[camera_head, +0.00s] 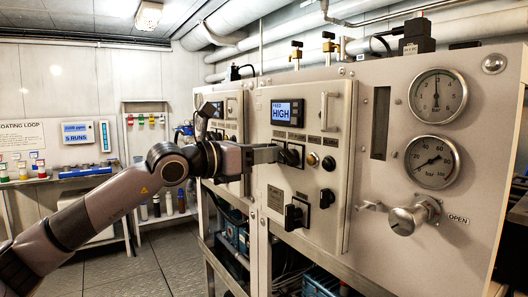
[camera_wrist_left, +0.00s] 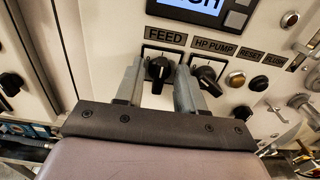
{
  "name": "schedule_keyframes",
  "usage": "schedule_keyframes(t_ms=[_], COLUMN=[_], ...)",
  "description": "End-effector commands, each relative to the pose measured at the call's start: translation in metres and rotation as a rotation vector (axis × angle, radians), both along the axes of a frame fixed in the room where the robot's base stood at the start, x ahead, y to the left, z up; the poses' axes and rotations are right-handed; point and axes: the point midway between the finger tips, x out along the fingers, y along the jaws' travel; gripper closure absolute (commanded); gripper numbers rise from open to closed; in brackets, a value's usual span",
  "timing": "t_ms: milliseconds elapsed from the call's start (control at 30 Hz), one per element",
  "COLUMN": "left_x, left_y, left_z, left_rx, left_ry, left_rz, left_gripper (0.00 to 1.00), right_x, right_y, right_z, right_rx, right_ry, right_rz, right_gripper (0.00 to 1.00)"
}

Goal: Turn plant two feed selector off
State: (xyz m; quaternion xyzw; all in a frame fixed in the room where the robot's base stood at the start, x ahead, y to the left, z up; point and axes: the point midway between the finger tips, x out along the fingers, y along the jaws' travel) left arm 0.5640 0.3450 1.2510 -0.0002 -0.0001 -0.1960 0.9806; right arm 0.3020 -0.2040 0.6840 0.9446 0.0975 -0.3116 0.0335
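The black FEED selector knob (camera_wrist_left: 158,70) is on the front panel (camera_head: 333,98), below the label FEED (camera_wrist_left: 166,37). Its handle looks roughly upright in the left wrist view. My left gripper (camera_wrist_left: 160,82) is open, with one finger on each side of this knob; I cannot tell whether either finger touches it. The right finger lies between the FEED knob and the HP PUMP knob (camera_wrist_left: 207,78). In the head view my left gripper (camera_head: 282,154) reaches the panel and hides most of the FEED knob. No plant number is readable. My right gripper is not in view.
A display (camera_head: 287,112) above the knobs reads HIGH. A yellowish button (camera_head: 313,159), a black knob (camera_head: 328,164) and a large black switch (camera_head: 296,214) are close by. A second panel (camera_head: 222,115) stands further left. Gauges (camera_head: 437,94) and a valve knob (camera_head: 414,215) are at right.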

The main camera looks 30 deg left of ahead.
Motion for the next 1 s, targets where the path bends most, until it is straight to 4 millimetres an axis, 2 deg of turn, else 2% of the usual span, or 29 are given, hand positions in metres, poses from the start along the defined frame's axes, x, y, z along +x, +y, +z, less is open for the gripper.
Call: schedule_keyframes(t_ms=[33,133,567,833,1000], left_x=[0.000,0.000,0.000,0.000,0.000], left_y=[0.000,0.000,0.000,0.000,0.000], left_z=[0.000,0.000,-0.003,-0.004,-0.003], left_rx=[0.000,0.000,-0.064,-0.244,-0.393], left_ry=[0.000,0.000,0.026,0.100,0.162], left_rz=[0.000,0.000,0.001,0.000,-0.001], left_gripper=[0.68,1.00,1.00,1.00,1.00], right_x=[0.000,0.000,0.000,-0.001,0.001], right_y=[0.000,0.001,0.001,0.002,0.005], right_z=[0.000,0.000,-0.009,-0.029,-0.031], right_rx=[0.001,0.002,0.004,0.009,0.018], right_ry=[0.000,0.000,0.000,0.007,0.007], right_rz=[-0.001,-0.002,-0.002,-0.003,-0.001], right_gripper=[0.57,0.57,0.57,0.57,0.57])
